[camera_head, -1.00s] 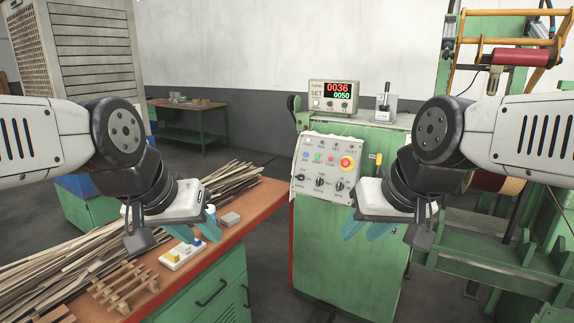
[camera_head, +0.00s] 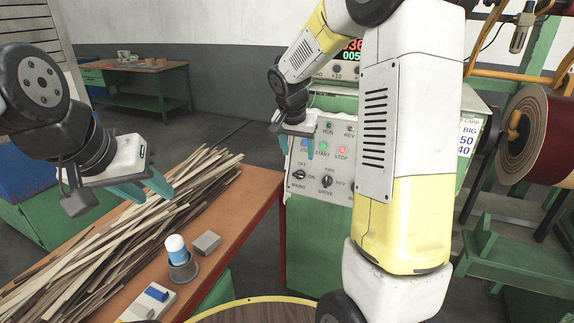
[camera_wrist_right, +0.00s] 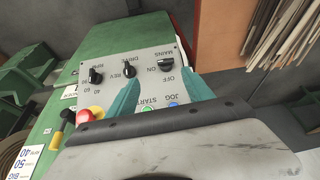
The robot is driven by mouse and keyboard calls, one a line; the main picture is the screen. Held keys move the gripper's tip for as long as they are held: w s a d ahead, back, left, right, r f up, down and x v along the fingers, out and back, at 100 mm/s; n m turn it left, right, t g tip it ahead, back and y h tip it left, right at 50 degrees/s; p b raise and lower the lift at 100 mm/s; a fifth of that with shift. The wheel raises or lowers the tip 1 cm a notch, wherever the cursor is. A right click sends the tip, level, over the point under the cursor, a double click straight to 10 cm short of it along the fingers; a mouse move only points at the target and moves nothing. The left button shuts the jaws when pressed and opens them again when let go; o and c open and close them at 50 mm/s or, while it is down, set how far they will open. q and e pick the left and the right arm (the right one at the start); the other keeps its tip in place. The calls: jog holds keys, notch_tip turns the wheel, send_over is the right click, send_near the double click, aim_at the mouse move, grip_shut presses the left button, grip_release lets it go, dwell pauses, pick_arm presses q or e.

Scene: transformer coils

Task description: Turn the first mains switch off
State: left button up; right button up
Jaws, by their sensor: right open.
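The mains switch (camera_head: 298,175) is a black rotary knob at the lower left of the grey control panel, with OFF and ON marks around it. I cannot tell for sure which mark it points to. It also shows in the right wrist view (camera_wrist_right: 166,66), just beyond my fingertips and roughly between them. My right gripper (camera_head: 297,147) is open, its teal fingers in front of the panel's upper left; they also show in the wrist view (camera_wrist_right: 160,90). They appear apart from the knob. My left gripper (camera_head: 146,188) is open and empty above the wood strips.
The drive knob (camera_head: 326,182) sits right of the mains knob, with coloured buttons above. A red emergency stop (camera_wrist_right: 88,114) shows in the wrist view. My right arm hides the panel's right part. The workbench (camera_head: 255,192) holds wood strips (camera_head: 150,225), a cup (camera_head: 183,268) and a grey block (camera_head: 205,243).

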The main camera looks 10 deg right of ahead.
aim_at(298, 174)
jog(key=shift+m+h, duration=0.3)
jog(key=shift+m, duration=0.1)
jog(key=x, duration=0.4)
jog(key=w+x, duration=0.1)
jog(key=x, duration=0.3)
jog(key=a+x, duration=0.1)
jog(key=x, duration=0.3)
jog(key=shift+w+a+r, duration=0.1)
jog(key=shift+w+r, duration=0.05)
jog(key=shift+w, duration=0.2)
grip_shut()
